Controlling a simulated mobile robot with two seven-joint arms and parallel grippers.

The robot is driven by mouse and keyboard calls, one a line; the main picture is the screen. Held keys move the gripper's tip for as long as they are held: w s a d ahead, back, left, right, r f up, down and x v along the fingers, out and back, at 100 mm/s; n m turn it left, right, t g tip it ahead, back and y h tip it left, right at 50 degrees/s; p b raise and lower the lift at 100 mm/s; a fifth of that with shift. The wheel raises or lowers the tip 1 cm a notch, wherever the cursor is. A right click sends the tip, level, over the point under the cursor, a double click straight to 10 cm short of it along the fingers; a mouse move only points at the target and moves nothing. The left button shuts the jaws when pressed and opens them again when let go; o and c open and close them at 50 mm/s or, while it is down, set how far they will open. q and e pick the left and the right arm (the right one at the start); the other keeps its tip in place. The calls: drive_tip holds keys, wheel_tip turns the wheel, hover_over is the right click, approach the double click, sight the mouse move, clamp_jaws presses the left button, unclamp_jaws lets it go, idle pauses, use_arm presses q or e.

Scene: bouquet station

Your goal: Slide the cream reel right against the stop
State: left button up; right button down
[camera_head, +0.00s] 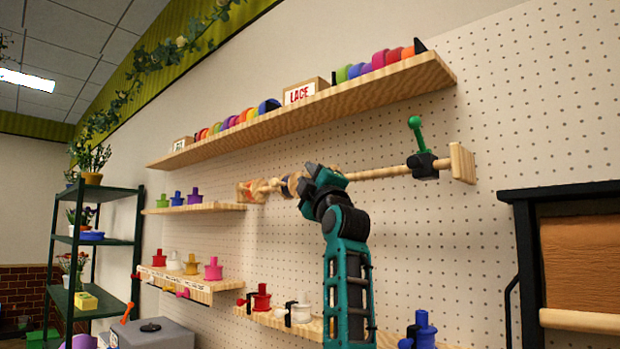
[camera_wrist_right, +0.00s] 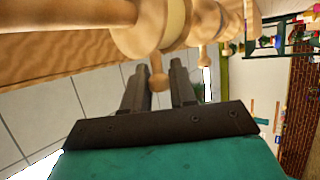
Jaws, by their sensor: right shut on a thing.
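A wooden rod (camera_head: 378,172) runs along the pegboard. A black stop with a green lever (camera_head: 423,165) sits on it near its right end block. The cream reel (camera_wrist_right: 175,24), with wooden flanges and a cream band, is on the rod in the right wrist view. In the head view it is mostly hidden behind my right gripper (camera_head: 308,178). In the wrist view the right gripper (camera_wrist_right: 158,88) is shut on a small ball-ended wooden knob (camera_wrist_right: 158,82) beside the reel's flange. Bare rod shows between the gripper and the stop. My left gripper is not in view.
Other wooden reels (camera_head: 262,187) sit on the rod left of my gripper. A shelf (camera_head: 340,104) with coloured rolls and a LACE box (camera_head: 304,91) is above. Shelves with coloured spools (camera_head: 262,297) are below. A dark-framed paper roll (camera_head: 578,265) stands at right.

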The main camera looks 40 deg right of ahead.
drive_tip(key=s+b, duration=0.2)
drive_tip(key=s, duration=0.7)
drive_tip(key=shift+s+d+b, duration=0.15)
drive_tip(key=shift+d+b, duration=0.2)
drive_tip(key=shift+d, duration=0.05)
drive_tip(key=c, duration=1)
unclamp_jaws()
drive_tip(key=b+v, duration=0.4)
drive_tip(key=v, duration=0.9)
